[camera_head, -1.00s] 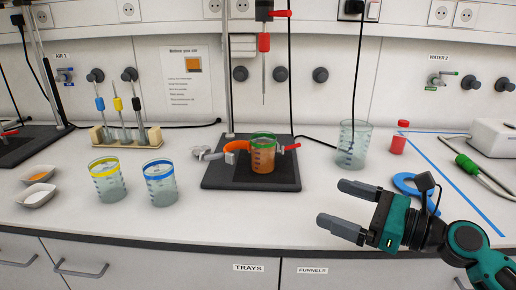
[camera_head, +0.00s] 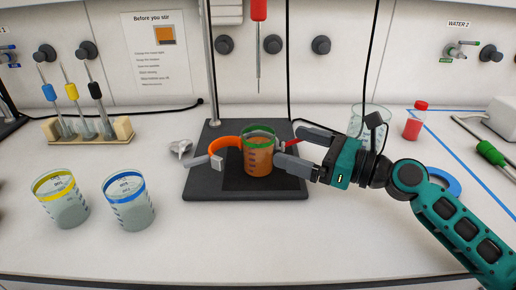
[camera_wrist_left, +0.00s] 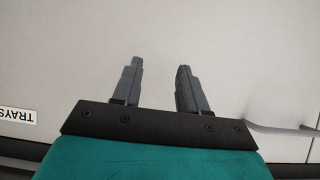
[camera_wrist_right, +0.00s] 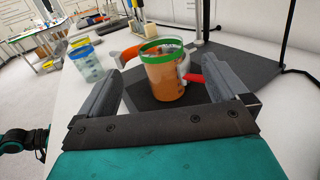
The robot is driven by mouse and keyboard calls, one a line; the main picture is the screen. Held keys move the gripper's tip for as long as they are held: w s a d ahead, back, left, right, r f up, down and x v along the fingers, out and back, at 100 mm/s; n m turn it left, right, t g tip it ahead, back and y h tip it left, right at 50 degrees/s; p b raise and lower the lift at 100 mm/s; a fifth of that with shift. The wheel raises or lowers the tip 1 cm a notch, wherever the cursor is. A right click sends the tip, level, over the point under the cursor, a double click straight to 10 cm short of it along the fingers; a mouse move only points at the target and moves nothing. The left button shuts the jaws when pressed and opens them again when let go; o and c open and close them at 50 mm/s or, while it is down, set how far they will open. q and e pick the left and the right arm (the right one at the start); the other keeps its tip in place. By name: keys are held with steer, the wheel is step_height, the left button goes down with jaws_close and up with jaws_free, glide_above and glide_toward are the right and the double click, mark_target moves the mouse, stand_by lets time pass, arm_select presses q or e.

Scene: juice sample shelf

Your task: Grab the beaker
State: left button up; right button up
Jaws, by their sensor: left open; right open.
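A beaker with a green rim band and orange-brown contents (camera_head: 258,158) stands upright on the dark stand base (camera_head: 215,185), with an orange clamp (camera_head: 226,145) at its left side. In the right wrist view the beaker (camera_wrist_right: 163,72) is ahead, between the lines of the two fingers. My right gripper (camera_head: 287,148) is open and empty, just right of the beaker, its fingertips close to it; whether they touch is unclear. My left gripper (camera_wrist_left: 158,75) is open and empty in front of a pale cabinet face, and is out of the head view.
Beakers with a yellow rim (camera_head: 60,200) and a blue rim (camera_head: 130,203) stand left on the bench. A clear beaker (camera_head: 369,120) is partly behind my right gripper. A red-capped bottle (camera_head: 415,122) stands right. A stirrer shaft (camera_head: 258,60) hangs above the beaker.

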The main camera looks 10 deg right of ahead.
mark_target(273, 138)
steer(key=shift+w+a+r, duration=0.1)
steer(key=shift+w+a, duration=0.4)
steer(key=shift+x, duration=0.85)
steer(key=x, duration=0.4)
steer(key=shift+w+a+p, duration=0.3)
steer(key=shift+c, duration=0.5)
steer(key=c, duration=1.2)
steer(key=shift+c, duration=0.2)
steer(key=shift+s+r, duration=0.1)
